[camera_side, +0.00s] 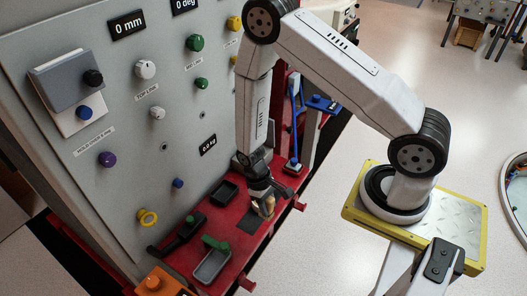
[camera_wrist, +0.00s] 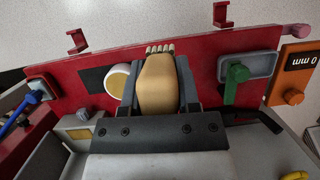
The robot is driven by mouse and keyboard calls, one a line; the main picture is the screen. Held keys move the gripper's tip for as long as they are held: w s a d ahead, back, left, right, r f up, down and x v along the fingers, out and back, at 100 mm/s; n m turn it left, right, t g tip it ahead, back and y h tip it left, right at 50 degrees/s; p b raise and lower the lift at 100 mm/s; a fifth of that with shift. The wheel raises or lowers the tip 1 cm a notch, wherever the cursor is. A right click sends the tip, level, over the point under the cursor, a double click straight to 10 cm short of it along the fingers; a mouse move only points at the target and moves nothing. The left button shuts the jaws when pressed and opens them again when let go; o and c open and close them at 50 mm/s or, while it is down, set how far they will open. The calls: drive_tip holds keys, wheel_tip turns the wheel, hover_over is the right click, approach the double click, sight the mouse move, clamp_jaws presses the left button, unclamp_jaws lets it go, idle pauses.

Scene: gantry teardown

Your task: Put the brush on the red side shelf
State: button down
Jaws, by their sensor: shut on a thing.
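The brush (camera_wrist: 158,88) has a tan wooden body and pale bristles at its far end. It lies between the two dark fingers of my gripper (camera_wrist: 159,80), which is shut on it. In the side view my gripper (camera_side: 263,190) hangs low over the red side shelf (camera_side: 240,251), with the brush (camera_side: 269,206) below its fingers. The shelf also fills much of the wrist view (camera_wrist: 200,62). I cannot tell whether the brush touches the shelf.
A grey tray (camera_side: 211,267) with a green-handled item, a dark tool (camera_side: 178,238) and a black tray (camera_side: 224,192) occupy the shelf. A white and yellow round item (camera_wrist: 118,80) is beside the brush. The knobbed panel (camera_side: 120,130) rises behind.

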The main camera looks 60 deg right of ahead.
drive_tip(key=shift+g+h, duration=0.3)
drive_tip(key=s, duration=0.1)
drive_tip(key=s+a, duration=0.1)
drive_tip(key=s, duration=0.1)
drive_tip(key=s+a, duration=0.1)
drive_tip(key=s, duration=0.1)
drive_tip(key=shift+s+a+r, duration=0.2)
drive_tip(key=shift+a+r, duration=0.05)
drive_tip(key=shift+r, duration=0.1)
drive_tip(key=shift+w+a+f, duration=0.25)
drive_tip(key=shift+w+f, duration=1.35)
drive_tip(key=shift+w, duration=0.65)
drive_tip(key=shift+w+a+f, duration=0.2)
drive_tip(key=shift+w+f, duration=1.35)
drive_tip(key=shift+w, duration=0.75)
drive_tip(key=shift+w+a+f, duration=0.25)
drive_tip(key=shift+w+f, duration=1.35)
drive_tip(key=shift+w, duration=0.65)
drive_tip(key=shift+w+f, duration=0.2)
drive_tip(key=shift+f, duration=1.55)
drive_tip(key=shift+f, duration=0.15)
drive_tip(key=shift+c, duration=1.6)
unclamp_jaws()
